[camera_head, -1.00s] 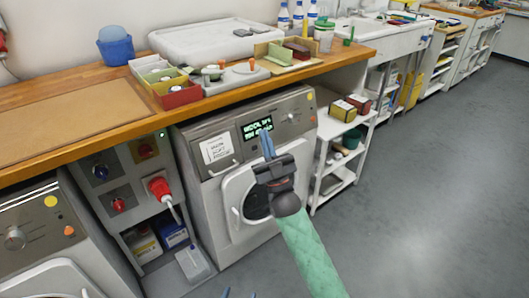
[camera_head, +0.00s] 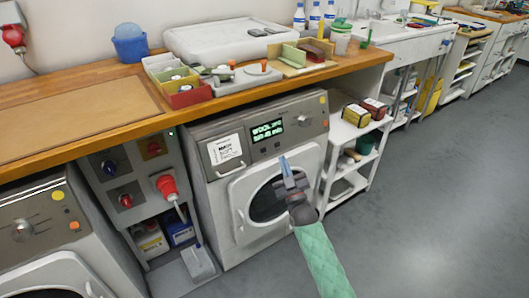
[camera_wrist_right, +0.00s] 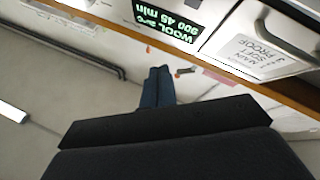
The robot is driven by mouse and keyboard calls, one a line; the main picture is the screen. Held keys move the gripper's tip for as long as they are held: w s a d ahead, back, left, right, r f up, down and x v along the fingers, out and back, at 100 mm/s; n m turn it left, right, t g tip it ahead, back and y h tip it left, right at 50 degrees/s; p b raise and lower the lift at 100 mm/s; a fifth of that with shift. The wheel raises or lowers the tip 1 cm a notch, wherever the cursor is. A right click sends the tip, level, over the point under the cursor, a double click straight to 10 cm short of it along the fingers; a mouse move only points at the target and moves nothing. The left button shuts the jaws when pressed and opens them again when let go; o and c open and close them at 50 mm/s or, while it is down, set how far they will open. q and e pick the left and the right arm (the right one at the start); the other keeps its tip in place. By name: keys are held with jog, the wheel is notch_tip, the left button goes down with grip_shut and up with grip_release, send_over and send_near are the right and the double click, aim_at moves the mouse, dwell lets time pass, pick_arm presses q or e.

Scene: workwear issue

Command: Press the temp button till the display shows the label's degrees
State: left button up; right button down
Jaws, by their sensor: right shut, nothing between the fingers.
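The washing machine (camera_head: 262,190) under the wooden worktop has a lit display (camera_head: 267,131) with green text on its panel. I cannot make out the temp button. My right gripper (camera_head: 287,164) is shut and empty, in front of the machine, below and right of the display in the picture. My left gripper is out of view.
A dial and a yellow spot (camera_head: 323,100) are at the panel's right. A red plug (camera_head: 167,187) sticks out from the socket panel on the left. A shelf trolley (camera_head: 350,150) stands right of the machine. The floor (camera_head: 430,200) on the right is clear.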

aim_at(263, 150)
dwell(0.3)
jog(key=w+a+f+b, duration=0.1)
jog(key=w, duration=0.1)
jog(key=w+a+b, duration=0.2)
jog(key=w+a+f+b, duration=0.1)
jog(key=w+a+b, duration=0.1)
jog(key=shift+w+f, duration=0.3)
jog(key=shift+w, duration=0.1)
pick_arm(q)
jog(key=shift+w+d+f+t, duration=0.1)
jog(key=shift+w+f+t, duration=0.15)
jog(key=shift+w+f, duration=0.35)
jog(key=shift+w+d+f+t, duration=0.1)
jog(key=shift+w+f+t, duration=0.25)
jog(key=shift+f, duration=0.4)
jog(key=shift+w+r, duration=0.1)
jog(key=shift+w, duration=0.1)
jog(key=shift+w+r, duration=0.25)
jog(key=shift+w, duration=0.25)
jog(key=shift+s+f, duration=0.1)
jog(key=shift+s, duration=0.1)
